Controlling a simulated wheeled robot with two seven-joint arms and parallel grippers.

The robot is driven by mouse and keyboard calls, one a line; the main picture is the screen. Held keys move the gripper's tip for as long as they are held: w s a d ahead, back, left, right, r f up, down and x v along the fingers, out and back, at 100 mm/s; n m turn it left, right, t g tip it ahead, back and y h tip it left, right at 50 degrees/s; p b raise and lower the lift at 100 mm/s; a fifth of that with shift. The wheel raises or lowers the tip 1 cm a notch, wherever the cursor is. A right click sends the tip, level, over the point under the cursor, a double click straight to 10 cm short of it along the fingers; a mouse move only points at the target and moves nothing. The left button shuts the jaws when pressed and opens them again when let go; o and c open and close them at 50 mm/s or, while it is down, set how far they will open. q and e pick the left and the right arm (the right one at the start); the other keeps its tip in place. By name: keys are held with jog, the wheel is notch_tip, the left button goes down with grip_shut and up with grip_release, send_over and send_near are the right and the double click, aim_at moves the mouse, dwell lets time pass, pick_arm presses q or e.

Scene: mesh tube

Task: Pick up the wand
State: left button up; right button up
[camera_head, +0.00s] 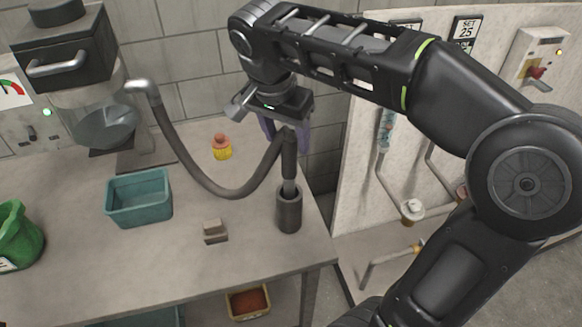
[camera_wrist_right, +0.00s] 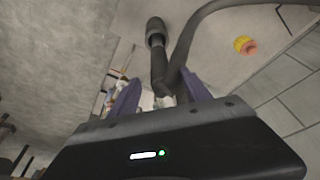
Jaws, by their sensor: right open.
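The wand (camera_head: 289,160) is a dark, slim handle with a hose at its upper end. It stands upright with its lower end in a dark cylindrical holder (camera_head: 289,212) on the table. My right gripper (camera_head: 286,134) is above the holder, pointing down, with its purple fingers on either side of the wand's upper part. In the right wrist view, the wand (camera_wrist_right: 158,68) lies between the two open fingers (camera_wrist_right: 162,84), and the holder (camera_wrist_right: 156,33) is beyond them. Contact with the fingers cannot be told. My left gripper is not in view.
The hose (camera_head: 205,182) loops left to a machine (camera_head: 65,55). A teal bin (camera_head: 139,215), a small grey block (camera_head: 215,231), a yellow and orange item (camera_head: 222,148) and a green bag (camera_head: 17,238) are on the table. A white panel with pipes (camera_head: 360,150) stands at the right.

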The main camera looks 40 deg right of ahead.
aim_at(291, 158)
jog(key=shift+f, duration=0.1)
jog(key=shift+b+x, duration=1)
jog(key=shift+x, duration=0.35)
jog(key=shift+a, duration=0.1)
jog(key=p+x, duration=0.1)
jog(key=x, duration=0.4)
